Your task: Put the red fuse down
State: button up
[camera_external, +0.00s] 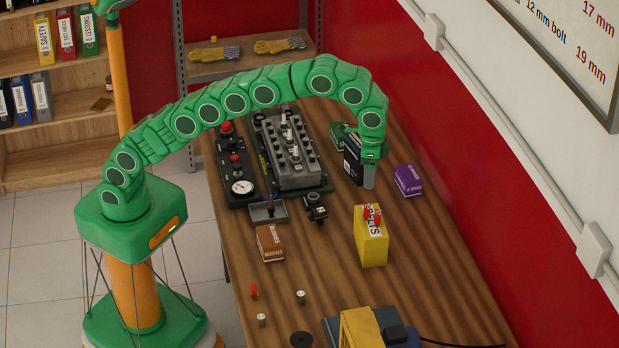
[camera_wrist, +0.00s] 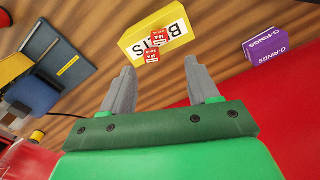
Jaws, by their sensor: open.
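Two small red pieces with white markings, which look like red fuses (camera_wrist: 157,38), lie on the yellow box (camera_wrist: 134,46), over its lettered white label. One is close beside the other. In the external view the red fuses (camera_external: 373,214) show on top of the yellow box (camera_external: 371,247). My gripper (camera_wrist: 162,70) is open, with nothing between its fingers. In the external view my gripper (camera_external: 369,181) hangs over the table behind the yellow box, apart from the fuses.
A purple box (camera_external: 408,180) stands right of my gripper, and a dark box (camera_external: 353,160) is close at its left. An engine block (camera_external: 290,150) is farther left. A brown box (camera_external: 269,243) and several small parts are nearer. Bare table (camera_external: 325,270) lies between.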

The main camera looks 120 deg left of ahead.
jog(key=s+d+r+m, duration=0.1)
jog(key=s+d+r, duration=0.2)
jog(key=s+d, duration=0.7)
jog(key=s+d+r+m, duration=0.25)
jog(key=s+d, duration=0.55)
jog(key=s, duration=0.4)
jog(key=s+d+f, duration=0.2)
jog(key=s, duration=0.8)
jog(key=s+d+f+g, duration=0.1)
jog(key=s+d+f, duration=0.2)
jog(key=s, duration=0.8)
jog(key=s+d+f+m, duration=0.1)
jog(key=s+d+f, duration=0.2)
jog(key=s, duration=0.8)
jog(key=shift+f+g, duration=0.2)
jog(key=shift+g, duration=0.2)
jog(key=shift+o, duration=0.5)
jog(key=shift+s, duration=0.1)
